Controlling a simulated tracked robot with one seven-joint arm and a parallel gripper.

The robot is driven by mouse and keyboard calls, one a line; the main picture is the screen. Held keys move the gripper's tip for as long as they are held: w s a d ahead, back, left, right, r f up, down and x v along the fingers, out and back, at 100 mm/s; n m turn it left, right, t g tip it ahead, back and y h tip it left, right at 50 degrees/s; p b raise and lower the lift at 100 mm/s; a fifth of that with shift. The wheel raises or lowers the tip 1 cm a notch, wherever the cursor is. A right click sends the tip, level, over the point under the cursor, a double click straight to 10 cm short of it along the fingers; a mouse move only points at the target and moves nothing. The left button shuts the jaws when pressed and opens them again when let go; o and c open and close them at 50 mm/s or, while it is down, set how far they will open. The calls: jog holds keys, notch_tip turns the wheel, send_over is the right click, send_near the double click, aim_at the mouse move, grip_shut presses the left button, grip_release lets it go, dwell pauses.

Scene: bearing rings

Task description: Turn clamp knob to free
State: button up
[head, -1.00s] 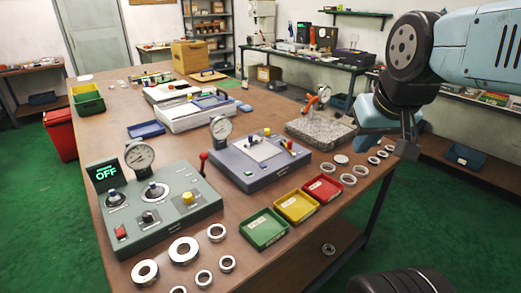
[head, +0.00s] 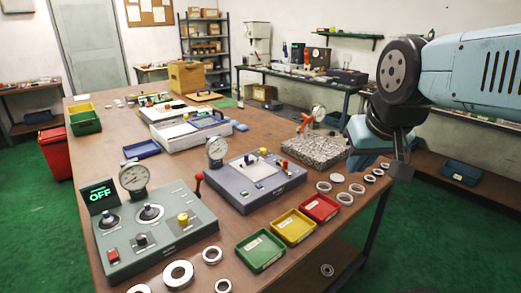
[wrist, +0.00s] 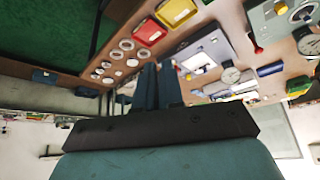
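I cannot tell for sure which knob is the clamp knob. A green-grey control box (head: 155,235) at the table's front left has a display reading OFF, a dial gauge, dark knobs and a yellow knob (head: 184,219). A gauge stand with an orange part (head: 305,122) is on a granite block (head: 316,153). My gripper (head: 401,170) hangs right of the granite block, apart from all of these. In the wrist view its fingers (wrist: 158,85) look shut and empty.
Green, yellow and red trays (head: 260,250) line the table's front edge. Several metal rings lie at the front left and beside the granite block (head: 345,198). White equipment (head: 190,133) and a cardboard box (head: 186,76) stand farther back. Green floor is clear right of the table.

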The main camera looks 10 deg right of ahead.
jog(key=shift+o, duration=0.7)
jog(key=shift+w+r, duration=0.25)
jog(key=shift+w, duration=0.15)
jog(key=o, duration=0.7)
jog(key=w+r, duration=0.1)
jog(key=w, duration=0.3)
jog(key=w+r+m, duration=0.1)
jog(key=w+r, duration=0.1)
jog(key=w, duration=0.3)
jog(key=w+r+m, duration=0.1)
jog(key=w, duration=0.3)
jog(key=shift+w+a+r+g, duration=0.15)
jog(key=shift+w+r+g, duration=0.05)
jog(key=shift+g, duration=0.2)
jog(key=m+g+h, duration=0.1)
jog(key=m+h, duration=0.2)
jog(key=m, duration=0.4)
send_over(263, 149)
jog(key=s+a, duration=0.4)
notch_tip(263, 149, down, 21)
jog(key=x, duration=1.3)
jog(key=shift+s+d+f, duration=0.2)
jog(key=shift+f, duration=0.2)
grip_shut()
